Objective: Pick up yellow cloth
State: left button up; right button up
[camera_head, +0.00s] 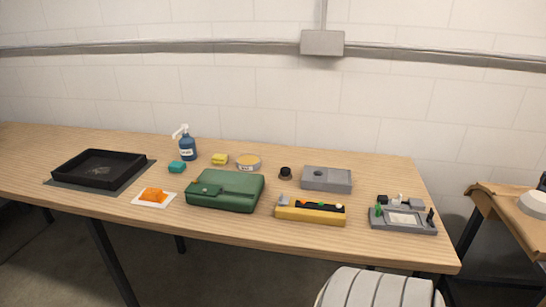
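A small yellow folded block (219,159) lies on the wooden table toward the back; it looks like the yellow cloth, though it is too small to tell cloth from sponge. It sits between the blue pump bottle (188,148) and a round tin with a yellowish top (248,162). An orange crumpled item (153,195) lies on a white square sheet (140,201) near the front edge. Neither of my grippers is in view.
A green case (226,191) lies in front of the yellow block, with a teal block (176,167) to its left. A black tray (98,169) is far left. A yellow tool holder (311,217), grey box (326,179) and grey organizer (403,219) stand right. A striped rounded object (378,290) is in front.

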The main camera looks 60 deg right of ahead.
aim_at(217, 159)
jog(key=z, duration=1.6)
jog(key=u, duration=3.5)
jog(key=z, duration=3.5)
jog(key=j+z, duration=0.15)
jog(key=z, duration=0.4)
